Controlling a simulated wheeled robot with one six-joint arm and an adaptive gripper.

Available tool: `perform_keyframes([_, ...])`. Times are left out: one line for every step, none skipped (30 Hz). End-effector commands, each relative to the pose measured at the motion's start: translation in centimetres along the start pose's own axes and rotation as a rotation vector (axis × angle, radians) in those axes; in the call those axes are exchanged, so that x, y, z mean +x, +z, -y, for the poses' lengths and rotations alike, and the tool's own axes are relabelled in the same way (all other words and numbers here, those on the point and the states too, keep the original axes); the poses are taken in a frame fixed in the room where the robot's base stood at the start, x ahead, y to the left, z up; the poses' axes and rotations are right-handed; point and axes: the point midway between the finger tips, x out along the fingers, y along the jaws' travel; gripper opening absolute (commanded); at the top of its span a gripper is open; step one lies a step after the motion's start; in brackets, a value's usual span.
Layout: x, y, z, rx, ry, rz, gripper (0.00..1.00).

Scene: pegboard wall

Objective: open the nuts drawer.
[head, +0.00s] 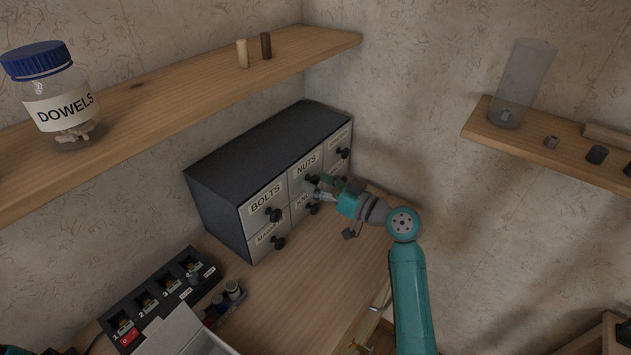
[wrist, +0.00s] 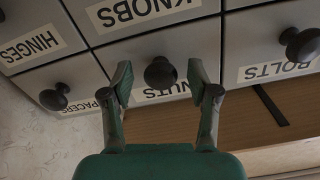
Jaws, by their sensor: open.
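The nuts drawer (head: 306,165) is in the upper row of a dark cabinet, between the bolts drawer and a drawer at the far end. It looks shut, flush with its neighbours. Its round black knob (wrist: 160,72) shows in the wrist view, with the partly covered NUTS label below it, upside down. My gripper (wrist: 159,82) is open, with one finger on each side of this knob and gaps visible between. In the head view my gripper (head: 321,187) is at the cabinet front and partly hides the drawers there.
The bolts knob (wrist: 300,45) and the spacers knob (wrist: 55,97) flank the nuts knob. The knobs drawer (wrist: 150,15) is in the other row. A wooden shelf (head: 180,90) with a dowels jar (head: 62,110) hangs above. The bench (head: 310,260) before the cabinet is mostly clear.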

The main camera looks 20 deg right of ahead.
Motion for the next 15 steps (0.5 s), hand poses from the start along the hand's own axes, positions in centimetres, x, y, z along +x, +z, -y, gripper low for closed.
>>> perform_keyframes([0.39,-0.03,0.03,0.000,-0.001,0.000,0.60])
perform_keyframes([0.54,-0.02,0.02,0.000,0.000,-0.001,0.60])
perform_keyframes([0.70,0.00,0.01,0.001,0.000,0.000,0.60])
perform_keyframes([0.78,0.02,0.00,0.001,0.000,0.000,0.60])
perform_keyframes([0.85,0.03,0.00,0.001,0.000,0.000,0.60])
perform_keyframes([0.90,0.04,0.00,0.001,0.000,0.000,0.60])
perform_keyframes([0.92,0.04,0.00,0.001,0.000,0.000,0.60])
perform_keyframes([0.93,0.04,-0.01,0.001,0.001,0.000,0.60])
perform_keyframes([0.92,0.04,-0.01,0.001,0.001,0.000,0.60])
perform_keyframes([0.92,0.04,-0.01,0.001,0.001,0.000,0.60])
perform_keyframes([0.91,0.03,-0.01,0.001,0.001,0.000,0.60])
perform_keyframes([0.91,0.03,0.00,0.001,0.001,0.000,0.60])
perform_keyframes([0.91,0.03,0.00,0.001,0.001,0.000,0.57])
perform_keyframes([0.90,0.03,0.00,0.001,0.001,0.000,0.50])
perform_keyframes([0.90,0.02,0.00,0.001,0.001,0.000,0.40])
